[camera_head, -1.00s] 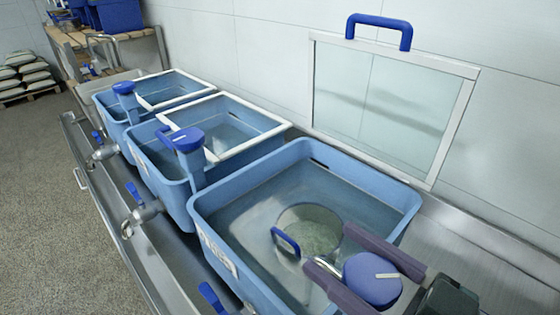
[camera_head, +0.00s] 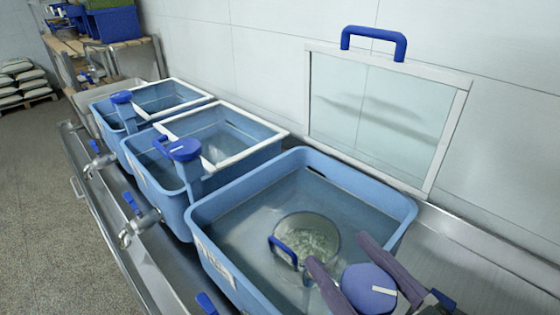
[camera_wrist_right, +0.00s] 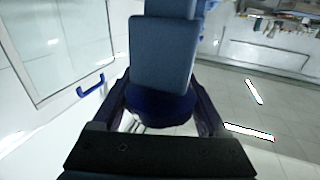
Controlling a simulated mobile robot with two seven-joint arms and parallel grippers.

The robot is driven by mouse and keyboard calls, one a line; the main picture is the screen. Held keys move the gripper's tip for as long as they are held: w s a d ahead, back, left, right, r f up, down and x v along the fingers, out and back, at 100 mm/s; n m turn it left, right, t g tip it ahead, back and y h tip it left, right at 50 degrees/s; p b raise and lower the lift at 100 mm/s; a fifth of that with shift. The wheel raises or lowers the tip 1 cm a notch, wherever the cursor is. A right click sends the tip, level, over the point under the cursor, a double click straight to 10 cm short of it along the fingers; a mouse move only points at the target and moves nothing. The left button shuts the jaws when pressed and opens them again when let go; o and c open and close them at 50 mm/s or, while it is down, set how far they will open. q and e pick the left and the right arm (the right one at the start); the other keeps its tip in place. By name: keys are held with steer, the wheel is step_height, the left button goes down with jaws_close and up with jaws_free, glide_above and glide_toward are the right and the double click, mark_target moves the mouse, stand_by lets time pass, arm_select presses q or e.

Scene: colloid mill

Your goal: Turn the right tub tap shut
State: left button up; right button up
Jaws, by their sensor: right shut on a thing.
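The right tub (camera_head: 205,228) is light blue and holds water. A round blue tap knob (camera_head: 362,290) with a white mark sits at its near right corner. My right gripper (camera_head: 340,252) is shut on this knob, one dark purple finger on each side. In the right wrist view the dark blue knob (camera_wrist_right: 160,105) shows between the fingers of the gripper (camera_wrist_right: 160,100), with a light blue post (camera_wrist_right: 163,55) beyond it. The tap's lower part is hidden. My left gripper is not in view.
A clear strainer with a blue handle (camera_head: 284,250) stands in the right tub. A raised framed lid (camera_head: 465,100) with a blue handle stands behind it. Two more tubs (camera_head: 170,205) (camera_head: 104,121) with blue knobs stand to the left. Metal outlets with blue levers (camera_head: 131,203) line the front.

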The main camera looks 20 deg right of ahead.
mark_target(389, 313)
steer(key=o, duration=1.3)
steer(key=shift+s, duration=0.1)
steer(key=s, duration=0.3)
steer(key=s+b, duration=0.1)
steer(key=s, duration=0.2)
steer(key=s+b, duration=0.1)
steer(key=s, duration=0.2)
steer(key=shift+s+d+f, duration=0.1)
steer(key=shift+d, duration=0.3)
steer(key=shift+s, duration=0.3)
steer(key=shift+w, duration=0.1)
